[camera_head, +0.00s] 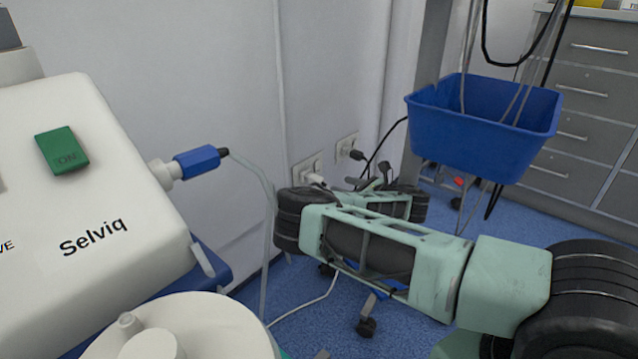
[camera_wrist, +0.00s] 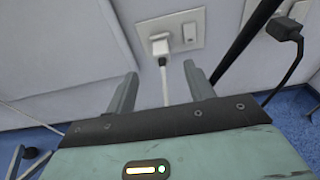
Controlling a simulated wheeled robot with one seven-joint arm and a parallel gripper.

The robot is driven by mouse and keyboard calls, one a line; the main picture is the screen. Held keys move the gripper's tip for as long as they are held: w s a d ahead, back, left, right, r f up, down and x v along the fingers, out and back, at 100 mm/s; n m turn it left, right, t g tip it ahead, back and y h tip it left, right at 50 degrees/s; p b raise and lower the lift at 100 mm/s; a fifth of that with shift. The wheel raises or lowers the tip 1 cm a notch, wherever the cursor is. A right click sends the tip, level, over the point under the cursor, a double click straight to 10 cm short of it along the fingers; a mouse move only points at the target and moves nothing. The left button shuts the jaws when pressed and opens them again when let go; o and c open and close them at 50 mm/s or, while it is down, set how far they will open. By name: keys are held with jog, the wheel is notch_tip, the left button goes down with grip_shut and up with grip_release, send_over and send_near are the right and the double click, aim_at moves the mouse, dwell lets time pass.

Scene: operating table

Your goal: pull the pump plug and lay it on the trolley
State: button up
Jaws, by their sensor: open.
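A white plug (camera_wrist: 160,45) sits in the left socket of a white wall plate, with a pale cable hanging from it. It also shows in the head view (camera_head: 315,179), low on the wall. My gripper (camera_wrist: 160,70) is open and empty. Its fingers stand apart on either side of the cable in the wrist view, below the plug and not visibly touching it. In the head view my gripper (camera_head: 375,182) is near the wall, partly hidden by my arm. I cannot tell which surface is the trolley.
A black plug (camera_wrist: 285,28) sits in another wall socket to the right, its dark cable running close to my right finger. A blue bin (camera_head: 485,125) hangs at right before grey drawers (camera_head: 590,130). A blue connector (camera_head: 200,162) with a pale line sticks out from the pump.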

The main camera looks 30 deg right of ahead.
aim_at(322, 180)
jog(key=b+x, duration=0.5)
jog(key=x, duration=0.7)
jog(key=shift+w+a, duration=0.1)
grip_shut()
jog(key=shift+r, duration=0.1)
jog(key=shift+r+p, duration=0.15)
jog(key=shift+p, duration=0.7)
jog(key=shift+s+d+g+p, duration=0.3)
jog(key=shift+s+p, duration=0.15)
jog(key=shift+p, duration=0.05)
dwell(0.4)
jog(key=shift+s+p, duration=0.4)
jog(key=shift+s, duration=0.05)
jog(key=shift+f+p+v, duration=0.2)
jog(key=shift+p+v, duration=0.4)
jog(key=shift+v, duration=0.4)
dwell(0.7)
jog(key=shift+s+d+p, duration=0.3)
jog(key=shift+s, duration=0.3)
